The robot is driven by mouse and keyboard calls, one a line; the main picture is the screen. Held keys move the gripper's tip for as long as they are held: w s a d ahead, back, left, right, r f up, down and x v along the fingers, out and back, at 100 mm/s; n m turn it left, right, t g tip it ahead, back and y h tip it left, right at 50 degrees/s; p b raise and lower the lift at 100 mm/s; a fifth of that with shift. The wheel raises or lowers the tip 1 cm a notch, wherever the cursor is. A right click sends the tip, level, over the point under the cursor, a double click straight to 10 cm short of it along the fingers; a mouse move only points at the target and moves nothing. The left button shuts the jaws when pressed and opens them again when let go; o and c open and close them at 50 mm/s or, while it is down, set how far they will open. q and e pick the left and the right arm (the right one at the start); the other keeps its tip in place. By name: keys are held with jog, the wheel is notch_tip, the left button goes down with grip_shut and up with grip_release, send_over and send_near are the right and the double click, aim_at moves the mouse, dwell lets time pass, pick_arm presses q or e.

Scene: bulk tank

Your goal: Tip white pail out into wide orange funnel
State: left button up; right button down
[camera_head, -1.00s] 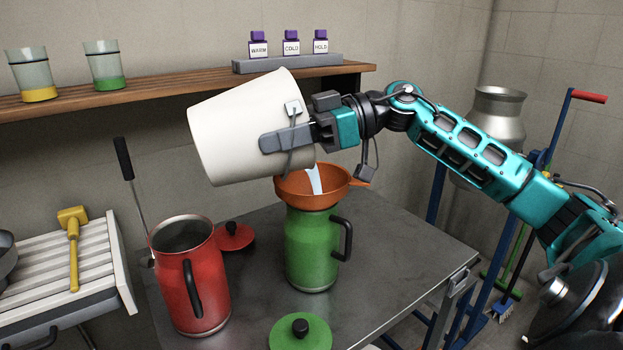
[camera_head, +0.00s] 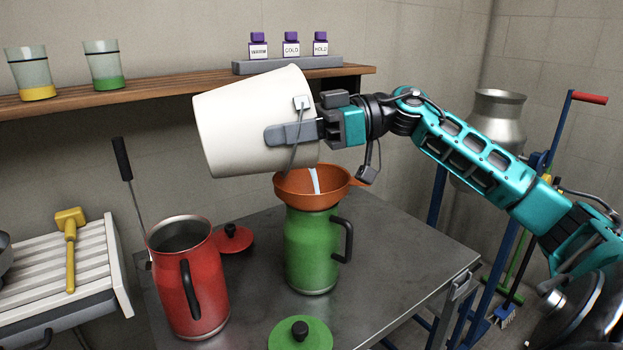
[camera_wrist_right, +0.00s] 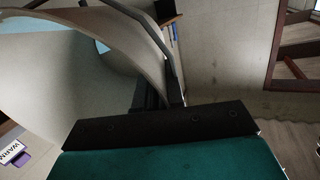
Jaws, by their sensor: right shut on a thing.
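The white pail (camera_head: 245,120) is tilted on its side above the funnel, its mouth toward the lower right. My right gripper (camera_head: 290,132) is shut on the pail at its handle side and holds it in the air. A pale bluish-white stream falls from the pail into the wide orange funnel (camera_head: 300,187). The funnel sits upright in the mouth of a green can (camera_head: 311,250). In the right wrist view the pail's curved wall (camera_wrist_right: 60,85) fills the upper left, with a little pale blue showing near its rim. My left gripper is not in view.
An open red can (camera_head: 190,285) and its red lid (camera_head: 233,238) stand to the left on the metal table (camera_head: 395,265). A green lid (camera_head: 300,334) lies in front. A wooden shelf (camera_head: 170,95) with cups and purple-capped bottles runs behind the pail. The table's right side is clear.

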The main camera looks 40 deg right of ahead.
jog(key=p, duration=0.2)
jog(key=a+h+p, duration=0.1)
jog(key=p, duration=0.1)
jog(key=shift+w+a+r+g, duration=0.25)
jog(key=shift+r+g, duration=0.05)
jog(key=shift+r, duration=0.1)
jog(key=w+a+f+g+h+p, duration=0.2)
jog(key=a+g+h, duration=0.1)
jog(key=h, duration=0.4)
jog(key=w+a+f+n+g+h+p, duration=0.1)
jog(key=w+a+g+h+p, duration=0.1)
jog(key=a+h, duration=0.4)
jog(key=shift+a+f+g+h+p, duration=0.35)
jog(key=shift+g+h, duration=0.15)
jog(key=shift+h, duration=0.2)
